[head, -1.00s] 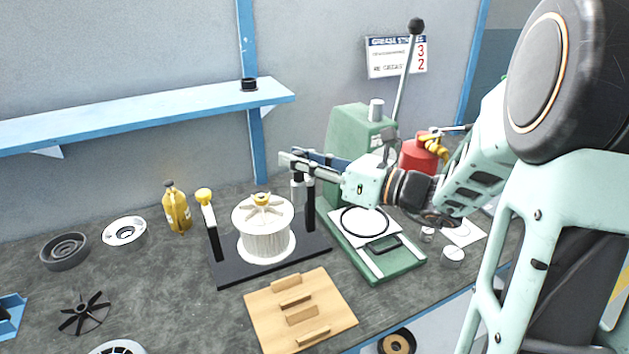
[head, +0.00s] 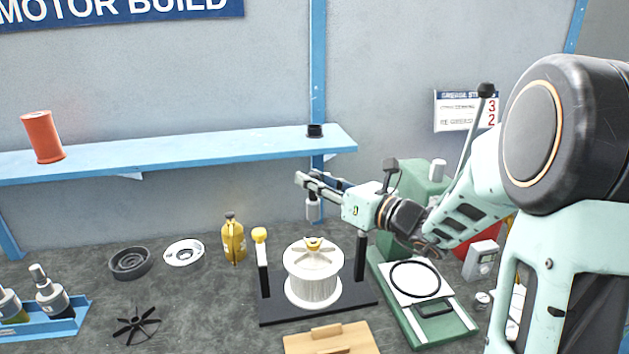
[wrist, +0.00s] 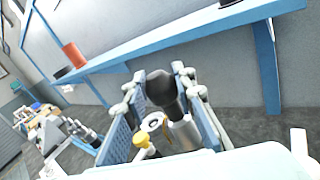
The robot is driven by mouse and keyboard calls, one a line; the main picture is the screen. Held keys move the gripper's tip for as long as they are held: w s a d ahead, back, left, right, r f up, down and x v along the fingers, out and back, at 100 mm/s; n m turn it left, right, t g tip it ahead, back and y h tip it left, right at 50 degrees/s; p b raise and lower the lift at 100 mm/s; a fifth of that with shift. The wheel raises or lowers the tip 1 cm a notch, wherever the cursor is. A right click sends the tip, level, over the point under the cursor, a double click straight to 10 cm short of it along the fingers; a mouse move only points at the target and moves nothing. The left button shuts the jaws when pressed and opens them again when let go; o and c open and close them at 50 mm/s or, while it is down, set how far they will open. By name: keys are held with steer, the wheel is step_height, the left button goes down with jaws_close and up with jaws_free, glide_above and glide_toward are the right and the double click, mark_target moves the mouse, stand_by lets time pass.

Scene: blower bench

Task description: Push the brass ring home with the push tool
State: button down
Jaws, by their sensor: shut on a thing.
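My gripper (head: 306,181) is shut on the push tool (head: 313,208). Its silver cylinder hangs roughly upright below the fingers in the head view. The wrist view shows the push tool's black upper part (wrist: 160,88) between the fingers. In the head view, the tool is above the white finned rotor (head: 313,285), with a visible gap. A small yellow piece, apparently the brass ring (head: 313,243), sits at the centre of the rotor's top. I cannot tell how far down it sits. The rotor stands on a black base (head: 268,311) between two posts.
A yellow-capped post (head: 261,250) stands left of the rotor, and a dark post (head: 360,257) stands right. A green press (head: 419,338) with a black ring is farther right. A yellow bottle (head: 234,240) stands left. The blue shelf (head: 200,149) runs behind. A wooden board (head: 330,342) lies in front.

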mark_target(317, 203)
steer(key=shift+f+b, duration=2.15)
steer(key=shift+f, duration=0.55)
steer(key=shift+f+b, duration=0.7)
steer(key=shift+f, duration=0.25)
steer(key=shift+r+p, duration=2.75)
steer(key=shift+r, duration=0.85)
